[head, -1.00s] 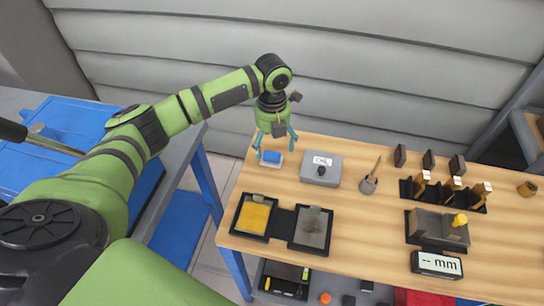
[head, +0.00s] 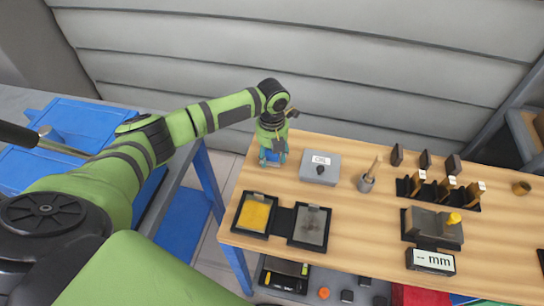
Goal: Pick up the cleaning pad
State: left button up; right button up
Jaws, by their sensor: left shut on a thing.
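The cleaning pad (head: 271,156) is a small blue block near the far left corner of the wooden table (head: 345,190). My left gripper (head: 272,160) points down over it with its teal fingers shut on its sides. The fingers hide much of the pad and the pale tray or base seen under it before. The pad is at or very near table height; I cannot tell if it is clear of the surface. My right gripper is not in view.
A grey box with a label and black knob (head: 320,168) stands just right of the gripper. A yellow pad tray (head: 254,214) and a grey plate tray (head: 311,228) lie in front. A cup with a brush (head: 366,182) and black holders are further right.

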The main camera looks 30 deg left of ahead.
pick_arm(q)
jog(key=shift+r, duration=0.3)
jog(key=r+b, duration=0.1)
jog(key=d+r+b, duration=0.1)
jog(key=r, duration=0.1)
jog(key=shift+w+r, duration=0.2)
jog(key=shift+r, duration=0.1)
jog(key=w+d+r+b, duration=0.1)
jog(key=d+r, duration=0.1)
jog(key=d, duration=0.1)
jog(key=w+d+r+b, duration=0.1)
jog(key=d, duration=0.1)
jog(key=d+r+b, duration=0.1)
jog(key=d+r, duration=0.1)
jog(key=d, duration=0.1)
jog(key=shift+w+d+r, duration=0.3)
jog(key=shift+w+d, duration=0.05)
jog(key=shift+w, duration=0.05)
jog(key=shift+w+d+r+b, duration=0.2)
jog(key=shift+d+r+b, duration=0.15)
jog(key=shift+d+r, duration=0.3)
jog(key=shift+f, duration=0.1)
